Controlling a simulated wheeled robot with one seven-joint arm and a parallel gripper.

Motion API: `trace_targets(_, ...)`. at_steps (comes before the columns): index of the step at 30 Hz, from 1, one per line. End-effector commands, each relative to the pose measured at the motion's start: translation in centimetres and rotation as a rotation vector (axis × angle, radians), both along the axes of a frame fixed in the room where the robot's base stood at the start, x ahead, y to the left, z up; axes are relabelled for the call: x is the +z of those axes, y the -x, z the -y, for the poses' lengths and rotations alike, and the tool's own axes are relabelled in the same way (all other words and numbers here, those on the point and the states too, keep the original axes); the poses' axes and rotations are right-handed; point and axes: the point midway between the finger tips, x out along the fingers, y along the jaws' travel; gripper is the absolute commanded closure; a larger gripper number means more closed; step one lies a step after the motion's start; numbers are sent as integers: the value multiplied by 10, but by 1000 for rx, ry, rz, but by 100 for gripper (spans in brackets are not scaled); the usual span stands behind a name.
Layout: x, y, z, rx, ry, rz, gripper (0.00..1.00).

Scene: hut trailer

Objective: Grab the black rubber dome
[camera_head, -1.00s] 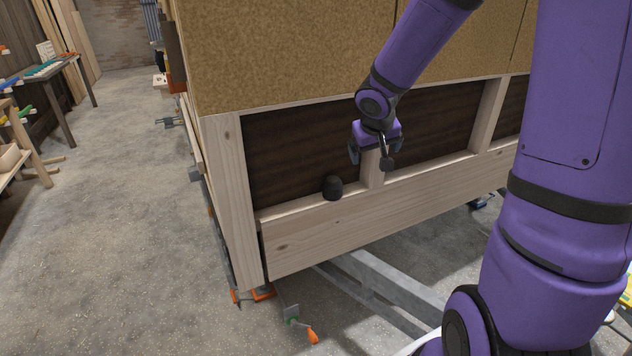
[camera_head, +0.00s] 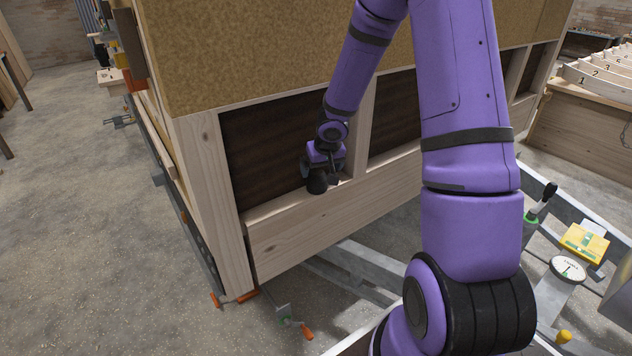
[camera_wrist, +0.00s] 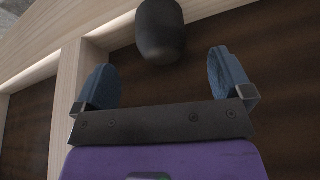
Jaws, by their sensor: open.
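The black rubber dome (camera_wrist: 160,32) sits on the light wooden ledge at the bottom of the trailer wall frame. In the head view the dome (camera_head: 317,185) is right under my gripper and partly covered by it. My gripper (camera_head: 320,172) is open. I see no contact between the fingers and the dome.
An upright wooden stud (camera_head: 360,130) stands close to the right of my gripper. The dark recessed panel (camera_head: 262,150) is behind. The lower beam (camera_head: 330,219) runs below the dome. Tan boarding (camera_head: 300,50) covers the wall above. The ledge left of the dome is clear.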

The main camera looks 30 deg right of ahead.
Motion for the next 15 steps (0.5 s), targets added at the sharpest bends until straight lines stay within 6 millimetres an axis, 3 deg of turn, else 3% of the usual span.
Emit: trace_targets(15,-21,-9,2,1,2,1,2)
